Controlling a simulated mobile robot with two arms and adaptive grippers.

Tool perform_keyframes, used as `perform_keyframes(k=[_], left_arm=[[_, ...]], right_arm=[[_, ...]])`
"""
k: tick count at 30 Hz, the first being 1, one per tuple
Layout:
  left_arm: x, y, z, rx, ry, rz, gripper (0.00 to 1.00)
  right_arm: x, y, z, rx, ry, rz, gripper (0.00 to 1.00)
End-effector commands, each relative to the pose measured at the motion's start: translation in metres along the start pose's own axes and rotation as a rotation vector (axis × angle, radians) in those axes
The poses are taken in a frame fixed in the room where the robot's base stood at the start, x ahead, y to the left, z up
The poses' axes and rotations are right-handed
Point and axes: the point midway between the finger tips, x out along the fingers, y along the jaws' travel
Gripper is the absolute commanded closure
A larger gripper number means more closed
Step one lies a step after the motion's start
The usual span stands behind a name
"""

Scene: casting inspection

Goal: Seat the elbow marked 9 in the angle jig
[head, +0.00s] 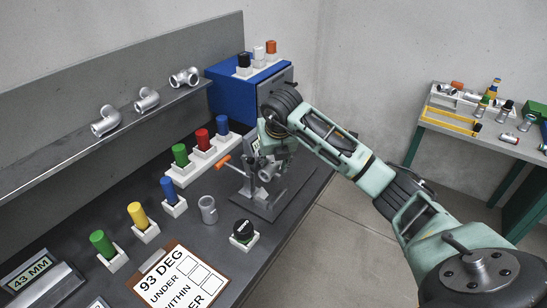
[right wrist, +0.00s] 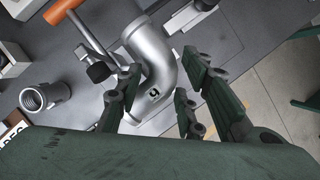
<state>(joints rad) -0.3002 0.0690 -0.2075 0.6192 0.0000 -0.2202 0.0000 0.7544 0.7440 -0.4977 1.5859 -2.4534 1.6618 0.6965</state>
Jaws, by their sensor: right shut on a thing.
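The elbow (right wrist: 150,58) is a grey metal bent pipe with a dark mark on its side that looks like a 9, turned in the picture. In the head view the elbow (head: 268,172) shows only partly, under my right gripper (head: 275,145). My right gripper (right wrist: 160,100) is shut on the elbow's lower part. The angle jig (head: 265,206) is a grey plate with an upright clamp and an orange handle (head: 222,162); it shows behind the elbow in the right wrist view. The elbow is at the jig; whether it touches the jig's seat I cannot tell. My left gripper is not in view.
A grey pipe fitting (head: 208,209) stands left of the jig. A black knob-topped gauge (head: 243,233) sits in front. Coloured plugs in white holders (head: 202,150) line the bench. More elbows lie on the shelf (head: 60,125). A clipboard (head: 178,280) lies near the front.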

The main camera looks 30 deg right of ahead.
Motion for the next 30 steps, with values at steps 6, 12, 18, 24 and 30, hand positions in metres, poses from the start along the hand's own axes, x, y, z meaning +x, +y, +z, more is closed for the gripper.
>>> perform_keyframes(k=[6,12,18,24,30], left_arm=[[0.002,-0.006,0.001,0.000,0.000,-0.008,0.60],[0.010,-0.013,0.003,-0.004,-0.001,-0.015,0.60],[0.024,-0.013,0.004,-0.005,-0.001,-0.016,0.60],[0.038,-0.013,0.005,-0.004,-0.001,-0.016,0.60],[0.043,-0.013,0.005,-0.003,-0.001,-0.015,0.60]], right_arm=[[-0.001,-0.001,0.001,0.002,-0.003,0.001,1.00],[0.011,0.000,-0.004,0.002,-0.001,0.001,1.00],[0.028,0.000,-0.011,0.002,-0.001,0.001,1.00],[0.045,0.000,-0.018,0.003,-0.002,0.001,1.00],[0.053,0.000,-0.021,0.003,-0.002,0.001,1.00]])
